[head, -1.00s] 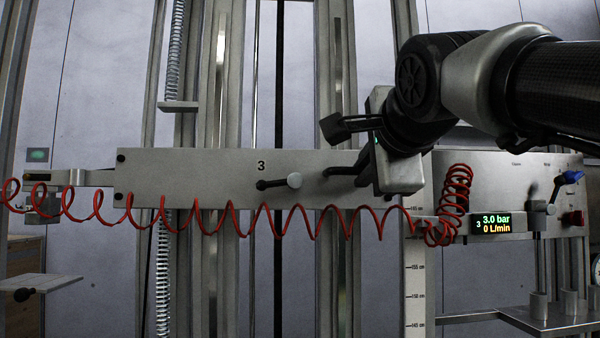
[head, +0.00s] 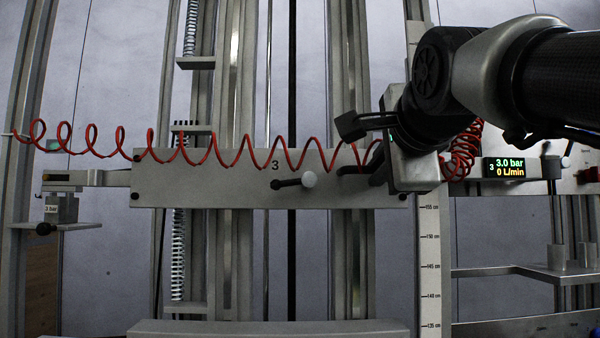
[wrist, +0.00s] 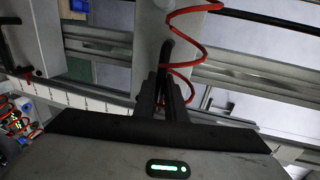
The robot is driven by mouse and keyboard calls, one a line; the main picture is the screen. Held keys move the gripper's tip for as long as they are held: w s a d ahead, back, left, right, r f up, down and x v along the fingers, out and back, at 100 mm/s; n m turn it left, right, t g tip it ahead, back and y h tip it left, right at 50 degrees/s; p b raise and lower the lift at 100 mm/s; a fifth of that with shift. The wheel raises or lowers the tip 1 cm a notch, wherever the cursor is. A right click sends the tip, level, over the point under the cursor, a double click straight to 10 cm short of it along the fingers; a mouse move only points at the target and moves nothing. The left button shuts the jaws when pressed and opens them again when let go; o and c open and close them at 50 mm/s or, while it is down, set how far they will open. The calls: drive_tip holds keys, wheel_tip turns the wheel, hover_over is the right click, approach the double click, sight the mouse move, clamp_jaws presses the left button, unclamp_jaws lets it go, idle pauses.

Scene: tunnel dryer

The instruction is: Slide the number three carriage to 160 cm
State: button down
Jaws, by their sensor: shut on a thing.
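The number three carriage (head: 225,180) is a grey plate marked 3, lying roughly level across the vertical rails in the head view. My gripper (head: 378,165) is at its right end, shut on its dark handle (wrist: 167,55), which shows between the fingers (wrist: 165,90) in the wrist view. The vertical scale (head: 429,260) stands right of the carriage. The plate's lower edge is about level with the 155 cm mark. The scale just above is covered by my gripper.
A red coiled hose (head: 235,158) crosses the carriage's upper part. A display (head: 503,168) reads 3.0 bar and 0 L/min. A small 3 bar block (head: 61,208) sits on a left bracket. A grey crosspiece (head: 265,328) lies below the carriage, with open space between.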

drive_tip(key=c, duration=1.8)
unclamp_jaws()
drive_tip(key=shift+f, duration=0.45)
drive_tip(key=shift+r, duration=0.1)
drive_tip(key=v, duration=1.7)
drive_tip(key=shift+s, duration=0.2)
drive_tip(key=shift+r, duration=0.1)
